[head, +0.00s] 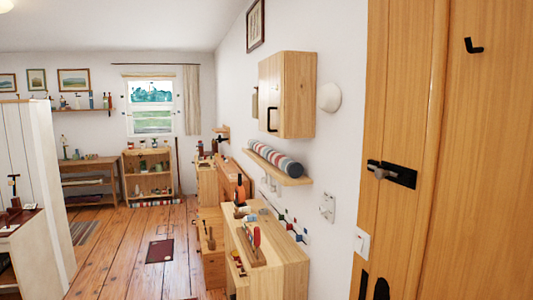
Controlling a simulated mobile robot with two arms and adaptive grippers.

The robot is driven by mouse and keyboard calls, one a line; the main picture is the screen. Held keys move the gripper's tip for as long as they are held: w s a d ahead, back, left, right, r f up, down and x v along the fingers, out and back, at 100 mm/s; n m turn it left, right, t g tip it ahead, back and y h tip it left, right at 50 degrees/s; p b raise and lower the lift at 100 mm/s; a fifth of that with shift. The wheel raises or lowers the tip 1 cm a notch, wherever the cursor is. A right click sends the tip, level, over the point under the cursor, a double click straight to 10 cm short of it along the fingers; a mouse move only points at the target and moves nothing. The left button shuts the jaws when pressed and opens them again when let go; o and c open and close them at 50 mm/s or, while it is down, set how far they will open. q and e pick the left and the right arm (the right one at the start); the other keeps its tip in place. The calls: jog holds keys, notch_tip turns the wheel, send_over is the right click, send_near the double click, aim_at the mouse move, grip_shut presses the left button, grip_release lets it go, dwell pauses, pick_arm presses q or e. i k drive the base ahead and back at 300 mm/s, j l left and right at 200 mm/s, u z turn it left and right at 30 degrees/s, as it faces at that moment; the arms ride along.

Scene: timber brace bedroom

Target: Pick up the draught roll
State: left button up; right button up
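A striped roll (274,158) in red, white, grey and blue, which looks like the draught roll, lies lengthwise on a small wooden wall shelf (291,180). The shelf is right of the picture's middle, below a wooden wall cabinet. The roll's dark round end faces me. Neither of my grippers shows in the head view, and nothing is touching the roll.
The wall cabinet (288,95) hangs just above the roll. A wooden cabinet (280,270) with tools on top stands below. A plank door (450,150) with a black latch fills the right side. The plank floor (185,265) is open at centre-left, with a dark red mat (160,251).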

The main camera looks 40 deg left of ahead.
aim_at(292, 168)
jog(key=i+j, duration=0.15)
jog(key=j, duration=0.25)
jog(key=i+j, duration=0.15)
jog(key=j, duration=0.25)
jog(key=i+j, duration=0.15)
jog(key=j, duration=0.25)
jog(key=i+j, duration=0.15)
jog(key=j, duration=0.25)
jog(key=i+j, duration=0.15)
jog(key=j, duration=0.25)
jog(key=i+j, duration=0.2)
jog(key=j, duration=0.2)
jog(key=i+j+z, duration=0.1)
jog(key=j, duration=0.25)
